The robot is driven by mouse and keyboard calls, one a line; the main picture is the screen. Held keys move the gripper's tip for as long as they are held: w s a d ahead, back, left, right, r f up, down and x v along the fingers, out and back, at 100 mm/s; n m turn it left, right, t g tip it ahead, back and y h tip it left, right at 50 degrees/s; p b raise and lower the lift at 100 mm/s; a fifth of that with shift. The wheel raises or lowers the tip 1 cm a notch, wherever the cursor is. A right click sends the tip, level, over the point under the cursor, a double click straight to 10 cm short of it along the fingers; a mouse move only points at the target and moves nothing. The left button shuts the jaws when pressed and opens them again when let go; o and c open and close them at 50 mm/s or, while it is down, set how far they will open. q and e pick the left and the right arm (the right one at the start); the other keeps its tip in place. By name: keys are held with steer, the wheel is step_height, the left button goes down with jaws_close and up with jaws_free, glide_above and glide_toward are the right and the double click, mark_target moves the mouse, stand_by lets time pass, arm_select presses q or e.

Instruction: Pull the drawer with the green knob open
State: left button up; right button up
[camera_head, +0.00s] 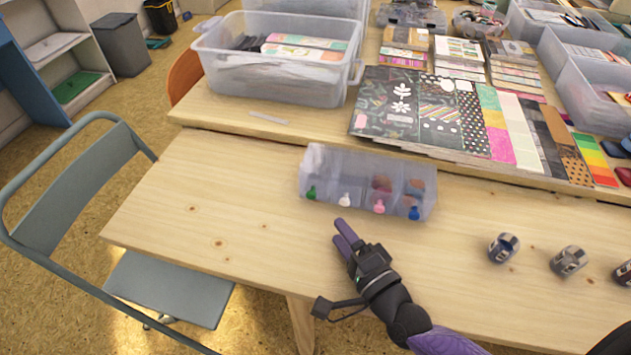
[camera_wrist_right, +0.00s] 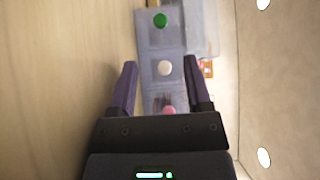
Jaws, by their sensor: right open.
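A translucent drawer box (camera_head: 368,176) stands on the wooden table with a row of small drawers facing me. The green knob (camera_head: 312,192) is on the leftmost drawer; it also shows in the right wrist view (camera_wrist_right: 160,20) at the top. To its right in the head view come a white knob (camera_head: 345,199), a pink knob (camera_head: 379,206) and a blue knob (camera_head: 414,212). All the drawers look shut. My right gripper (camera_head: 343,231) is open and empty, just in front of the box near the white knob, apart from it. My left gripper is out of view.
Several small dark round items (camera_head: 503,247) stand on the table to the right. Behind the box are patterned papers (camera_head: 425,110) and a clear plastic bin (camera_head: 280,85). A grey chair (camera_head: 165,288) is at the front left. The table left of the box is clear.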

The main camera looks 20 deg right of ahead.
mark_target(313, 198)
steer(key=w, duration=0.2)
steer(key=w+a+b, duration=0.1)
steer(key=w, duration=0.2)
steer(key=w+b, duration=0.1)
steer(key=w, duration=0.2)
steer(key=shift+w+a, duration=0.1)
steer(key=shift+a, duration=0.2)
steer(key=shift+w+a, duration=0.15)
steer(key=shift+w, duration=0.55)
jaws_close()
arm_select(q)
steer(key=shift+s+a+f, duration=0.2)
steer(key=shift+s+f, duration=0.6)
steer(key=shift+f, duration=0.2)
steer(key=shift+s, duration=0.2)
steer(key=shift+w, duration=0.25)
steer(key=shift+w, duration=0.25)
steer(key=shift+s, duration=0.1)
